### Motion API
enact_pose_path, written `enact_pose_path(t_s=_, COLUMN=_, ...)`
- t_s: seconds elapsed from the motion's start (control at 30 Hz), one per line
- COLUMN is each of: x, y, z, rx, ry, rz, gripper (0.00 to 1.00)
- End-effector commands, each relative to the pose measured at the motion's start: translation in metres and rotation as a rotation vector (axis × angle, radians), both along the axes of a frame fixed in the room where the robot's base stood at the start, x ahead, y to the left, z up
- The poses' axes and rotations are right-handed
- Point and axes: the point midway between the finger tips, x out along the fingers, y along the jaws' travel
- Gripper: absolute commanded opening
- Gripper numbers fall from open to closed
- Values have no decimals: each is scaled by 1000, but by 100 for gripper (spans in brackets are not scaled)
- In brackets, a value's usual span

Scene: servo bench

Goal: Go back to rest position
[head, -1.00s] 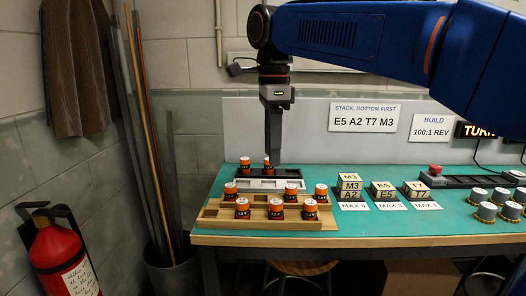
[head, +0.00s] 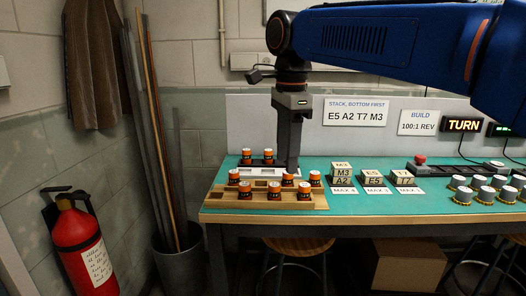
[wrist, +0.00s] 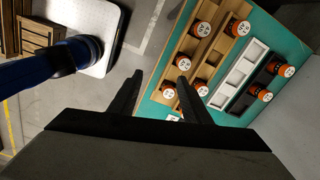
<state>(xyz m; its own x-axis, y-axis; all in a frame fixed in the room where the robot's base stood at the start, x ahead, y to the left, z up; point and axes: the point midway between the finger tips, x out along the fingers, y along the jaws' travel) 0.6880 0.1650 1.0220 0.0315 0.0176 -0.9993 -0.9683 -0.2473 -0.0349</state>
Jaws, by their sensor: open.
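My gripper (head: 288,160) hangs fingers-down in the head view, overlapping the right part of the white tray in the picture. The gripper holds nothing. My blue arm stretches across the upper right of the head view, its elbow high above the bench.
The wooden rack (head: 220,199) holds several orange-and-black motors. A white tray (head: 253,172) lies behind it, then a dark tray with two motors (head: 269,156). Labelled blocks (head: 372,178) and grey cylinders (head: 482,190) stand to the right. A fire extinguisher (head: 82,245) stands at left.

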Motion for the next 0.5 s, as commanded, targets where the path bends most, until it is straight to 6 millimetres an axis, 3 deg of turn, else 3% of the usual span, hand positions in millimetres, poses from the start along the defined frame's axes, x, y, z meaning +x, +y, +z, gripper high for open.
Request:
enact_pose_path(t_s=0.27, x=-17, y=-44, z=-20, rx=10, ry=-49, rz=158, gripper=44)
enact_pose_path(t_s=0.5, x=-51, y=-104, z=-60, rx=-2, ry=-130, rz=410, gripper=44)
